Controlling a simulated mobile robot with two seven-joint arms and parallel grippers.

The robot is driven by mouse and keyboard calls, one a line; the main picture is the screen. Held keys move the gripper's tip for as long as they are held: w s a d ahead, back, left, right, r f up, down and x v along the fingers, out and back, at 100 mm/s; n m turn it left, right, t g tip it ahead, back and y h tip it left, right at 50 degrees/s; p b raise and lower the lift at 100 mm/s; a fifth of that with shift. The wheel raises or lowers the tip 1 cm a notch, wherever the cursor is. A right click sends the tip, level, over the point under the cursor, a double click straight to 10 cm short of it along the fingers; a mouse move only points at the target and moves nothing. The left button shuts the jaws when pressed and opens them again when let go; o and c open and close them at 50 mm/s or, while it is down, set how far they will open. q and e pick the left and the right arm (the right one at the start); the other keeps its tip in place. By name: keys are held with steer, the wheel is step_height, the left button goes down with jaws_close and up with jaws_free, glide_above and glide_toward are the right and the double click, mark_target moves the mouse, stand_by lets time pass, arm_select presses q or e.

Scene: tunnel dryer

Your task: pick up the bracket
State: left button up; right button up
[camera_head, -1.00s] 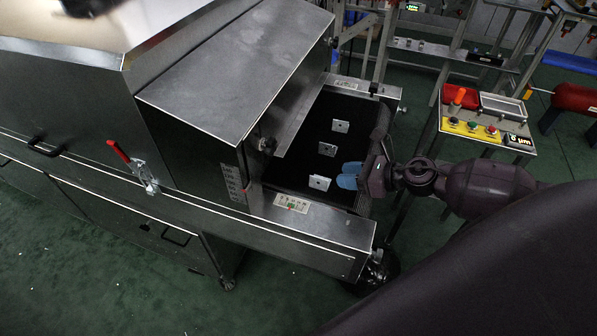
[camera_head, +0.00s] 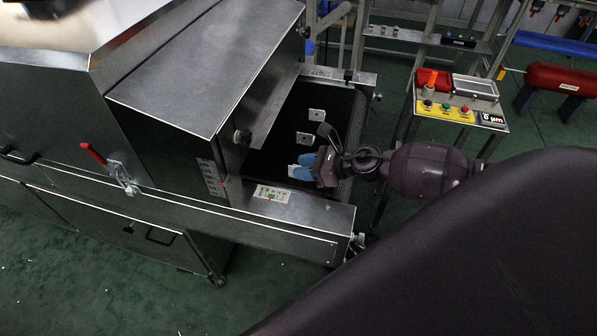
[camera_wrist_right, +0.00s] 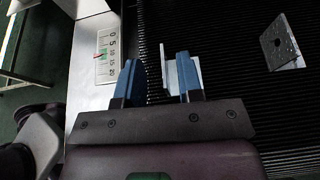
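Small metal brackets lie on the dark ribbed belt (camera_head: 275,160) at the dryer's mouth. In the head view the nearest bracket (camera_head: 292,168) is partly hidden by the blue fingertips of my right gripper (camera_head: 303,166). In the right wrist view, my right gripper (camera_wrist_right: 157,78) is open. The upright plate of that bracket (camera_wrist_right: 164,68) stands between the fingers, and its other part runs behind the right finger. A gap shows beside the left finger. Two more brackets, a middle one (camera_head: 305,138) and a far one (camera_head: 317,114), lie farther back. My left gripper is out of view.
The metal dryer hood (camera_head: 205,70) stands left of the belt. A metal side rail (camera_head: 310,215) with a scale label (camera_head: 272,194) borders the belt's near side. A yellow button panel (camera_head: 445,109) stands to the right.

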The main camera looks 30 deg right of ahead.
steer(key=shift+f+x, duration=0.25)
steer(key=shift+x, duration=1.45)
steer(key=shift+d, duration=0.2)
jaws_close()
